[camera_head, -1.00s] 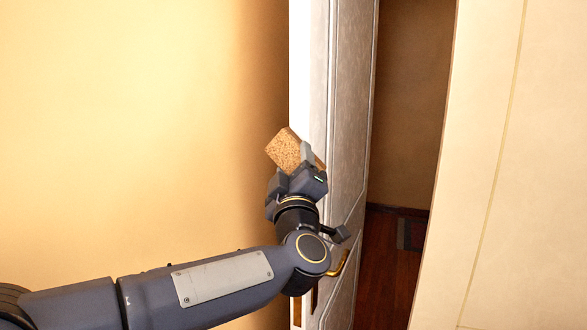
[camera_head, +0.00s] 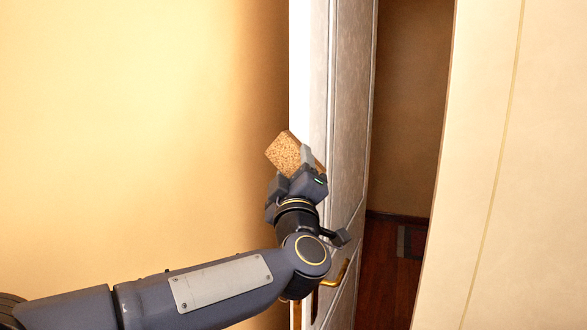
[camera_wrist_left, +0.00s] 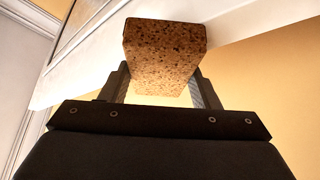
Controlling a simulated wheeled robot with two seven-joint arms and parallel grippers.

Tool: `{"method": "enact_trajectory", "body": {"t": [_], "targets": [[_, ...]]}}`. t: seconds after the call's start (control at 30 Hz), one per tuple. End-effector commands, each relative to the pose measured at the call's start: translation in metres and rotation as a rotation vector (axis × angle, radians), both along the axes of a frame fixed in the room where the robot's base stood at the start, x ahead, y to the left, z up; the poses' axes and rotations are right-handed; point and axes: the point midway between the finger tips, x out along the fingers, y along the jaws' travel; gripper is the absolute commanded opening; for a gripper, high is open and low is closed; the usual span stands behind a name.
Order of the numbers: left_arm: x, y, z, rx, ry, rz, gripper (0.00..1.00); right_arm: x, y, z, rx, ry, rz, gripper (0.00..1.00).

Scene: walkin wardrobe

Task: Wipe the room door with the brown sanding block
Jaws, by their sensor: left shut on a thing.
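The brown sanding block (camera_head: 284,151) is speckled and tilted, held in my left gripper (camera_head: 304,165) in front of the room door. It also shows in the left wrist view (camera_wrist_left: 165,58), between the two fingers of the left gripper (camera_wrist_left: 165,88). The white room door (camera_head: 344,110) stands open, seen nearly edge-on, with a brass handle (camera_head: 342,272) low on it. The block is beside the door's near edge; I cannot tell whether it touches the door. The gripper and arm hide part of the door. My right gripper is not in view.
A yellow wall (camera_head: 130,120) fills the left. A cream panel or wall (camera_head: 520,180) stands at the right. Between door and panel a dark opening shows a reddish-brown floor (camera_head: 388,270).

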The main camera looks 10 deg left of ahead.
Motion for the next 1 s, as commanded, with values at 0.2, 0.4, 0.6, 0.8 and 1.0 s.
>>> {"method": "enact_trajectory", "body": {"t": [0.2,0.4,0.6,0.8,1.0], "targets": [[0.001,0.000,-0.019,0.001,0.004,-0.001,0.38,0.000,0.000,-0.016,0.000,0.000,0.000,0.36],[0.001,0.000,-0.028,0.001,0.005,-0.001,0.38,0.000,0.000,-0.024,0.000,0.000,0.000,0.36],[0.000,0.000,-0.047,0.001,0.005,-0.001,0.38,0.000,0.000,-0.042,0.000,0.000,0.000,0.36],[-0.001,0.000,-0.056,0.001,0.004,-0.001,0.38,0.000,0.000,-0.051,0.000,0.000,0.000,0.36],[-0.001,0.000,-0.065,0.001,0.004,-0.001,0.38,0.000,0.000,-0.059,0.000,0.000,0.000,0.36]]}}
